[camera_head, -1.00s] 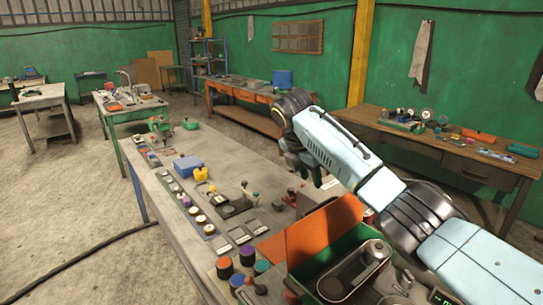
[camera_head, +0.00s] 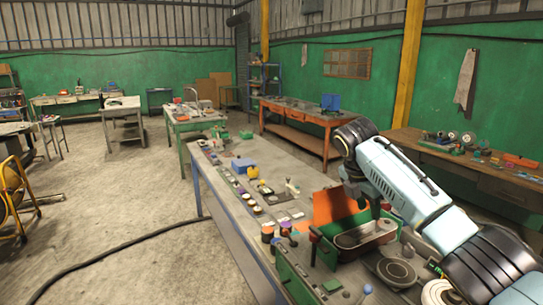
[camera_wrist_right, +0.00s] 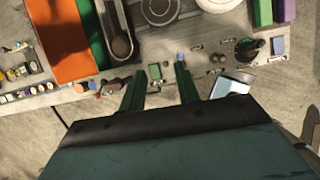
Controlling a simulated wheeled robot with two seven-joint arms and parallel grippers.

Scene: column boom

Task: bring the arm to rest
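My right arm (camera_head: 405,175) comes in from the right in the head view, bent above the near workbench (camera_head: 225,208). Its fingers are hard to make out in that view. In the right wrist view, my right gripper (camera_wrist_right: 158,69) shows two dark green fingers standing apart with nothing held between them. They hang over the bench top with small parts beneath and around them. My left gripper is in neither view.
By my right arm on the bench are an orange panel (camera_head: 338,203), a green box-like unit (camera_head: 350,240) and round dials (camera_head: 396,271). A second bench (camera_head: 505,180) stands on the right.

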